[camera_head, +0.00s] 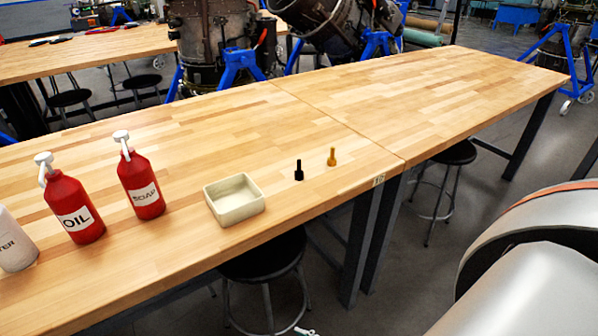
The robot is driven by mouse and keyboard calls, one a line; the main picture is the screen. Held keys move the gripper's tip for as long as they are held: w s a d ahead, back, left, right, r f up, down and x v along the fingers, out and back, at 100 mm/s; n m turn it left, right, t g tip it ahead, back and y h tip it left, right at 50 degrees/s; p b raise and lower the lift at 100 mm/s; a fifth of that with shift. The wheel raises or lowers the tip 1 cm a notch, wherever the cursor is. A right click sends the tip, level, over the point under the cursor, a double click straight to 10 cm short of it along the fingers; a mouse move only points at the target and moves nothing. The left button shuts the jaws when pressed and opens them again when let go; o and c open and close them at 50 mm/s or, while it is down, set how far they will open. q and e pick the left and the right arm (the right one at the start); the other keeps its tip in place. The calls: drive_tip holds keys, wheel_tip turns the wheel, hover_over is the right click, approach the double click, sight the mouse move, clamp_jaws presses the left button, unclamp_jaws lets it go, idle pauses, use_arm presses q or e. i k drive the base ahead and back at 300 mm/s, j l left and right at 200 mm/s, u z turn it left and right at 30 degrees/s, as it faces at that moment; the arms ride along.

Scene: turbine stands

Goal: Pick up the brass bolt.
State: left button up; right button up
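The brass bolt (332,157) stands upright on the wooden table (400,110), head down and shank up, near the front edge and close to the seam between two table sections. A similar black bolt (299,171) stands just to its left, apart from it. Neither of my grippers can be made out in the head view. A large silver part of my own arm fills the lower right corner, well away from the bolts.
A shallow cream tray (211,204) sits left of the bolts and looks empty. Red bottles labelled SOAP (140,180) and OIL (73,199) and a white bottle (14,245) stand further left. The table right of the bolts is clear. Stools (455,153) stand below.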

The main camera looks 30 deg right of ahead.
sight(331, 161)
drive_tip(key=z, duration=1.3)
drive_tip(key=i+l+u, duration=0.15)
drive_tip(key=i+l, duration=0.15)
drive_tip(key=i+l+u, duration=0.1)
drive_tip(key=i+l, duration=0.15)
drive_tip(key=l, duration=0.2)
drive_tip(key=i+l+u, duration=0.15)
drive_tip(key=l, duration=0.25)
drive_tip(key=i+l+u, duration=0.1)
drive_tip(key=i+l, duration=0.2)
drive_tip(key=l, duration=0.15)
